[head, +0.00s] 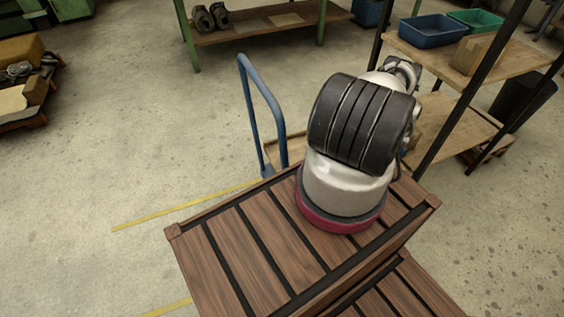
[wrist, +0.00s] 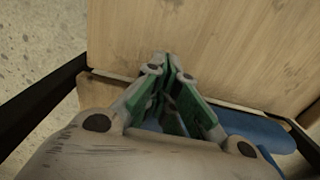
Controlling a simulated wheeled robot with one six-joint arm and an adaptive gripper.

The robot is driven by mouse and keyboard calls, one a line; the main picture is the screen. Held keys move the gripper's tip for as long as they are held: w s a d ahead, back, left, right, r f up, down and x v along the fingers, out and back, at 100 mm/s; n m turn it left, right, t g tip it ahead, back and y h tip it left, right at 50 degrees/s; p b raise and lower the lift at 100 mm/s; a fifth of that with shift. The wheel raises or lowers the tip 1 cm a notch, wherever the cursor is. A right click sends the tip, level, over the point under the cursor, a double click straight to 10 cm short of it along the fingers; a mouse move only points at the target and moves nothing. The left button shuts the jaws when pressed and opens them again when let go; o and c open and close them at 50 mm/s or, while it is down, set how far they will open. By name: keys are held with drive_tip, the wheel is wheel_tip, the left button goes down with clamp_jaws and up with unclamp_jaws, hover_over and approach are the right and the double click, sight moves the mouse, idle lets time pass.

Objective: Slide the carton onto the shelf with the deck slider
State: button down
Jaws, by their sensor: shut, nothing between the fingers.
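A brown cardboard carton (head: 468,55) sits on the upper board of a wooden shelf (head: 442,70) with dark posts, at the upper right of the head view. My gripper (wrist: 166,62) shows in the wrist view with its green-sided fingers together and nothing between them. It is over or in front of a broad pale wooden board (wrist: 200,30); I cannot tell whether it touches it. In the head view my arm hides the fingers. No carton shows in the wrist view. I cannot make out a deck slider for certain.
A blue bin (head: 432,32) and a green bin (head: 476,21) stand beside the carton. A blue-handled trolley (head: 264,105) stands left of the shelf. A green-legged bench (head: 262,24) is at the back. The floor (head: 120,140) at left is open.

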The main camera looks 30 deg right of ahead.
drive_tip(key=shift+a, duration=0.4)
wheel_tip(320, 180, up, 12)
idle(0.9)
drive_tip(key=shift+a, duration=0.1)
idle(0.4)
